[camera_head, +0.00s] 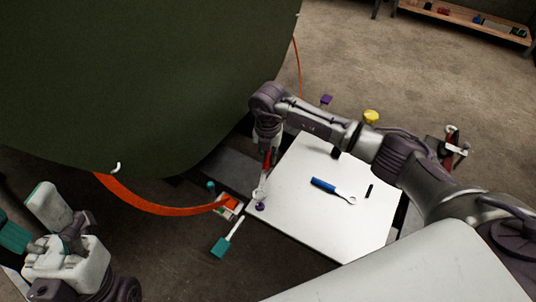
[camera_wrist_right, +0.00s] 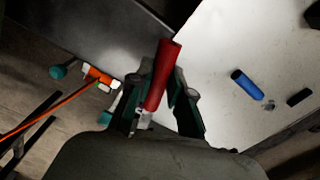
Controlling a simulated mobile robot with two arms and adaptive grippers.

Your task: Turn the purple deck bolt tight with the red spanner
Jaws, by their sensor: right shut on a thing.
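My right gripper (camera_head: 265,150) is shut on the red spanner (camera_wrist_right: 163,75). In the head view the red handle (camera_head: 267,160) points down from the gripper, with the pale spanner end (camera_head: 260,190) lowest. The purple deck bolt (camera_head: 260,206) is at the left edge of the white panel, right by the spanner end. I cannot tell whether the spanner end is seated on it. The bolt is not clear in the right wrist view. My left arm's end (camera_head: 68,245) is at the lower left, away from the panel, and its jaws are unclear.
A blue spanner (camera_head: 333,189) and a small black piece (camera_head: 369,191) lie on the white panel (camera_head: 335,235). A teal-handled tool (camera_head: 222,245) lies left of the panel. An orange strip (camera_head: 160,203) runs below the large green fuselage (camera_head: 130,70). A shelf (camera_head: 465,22) stands far right.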

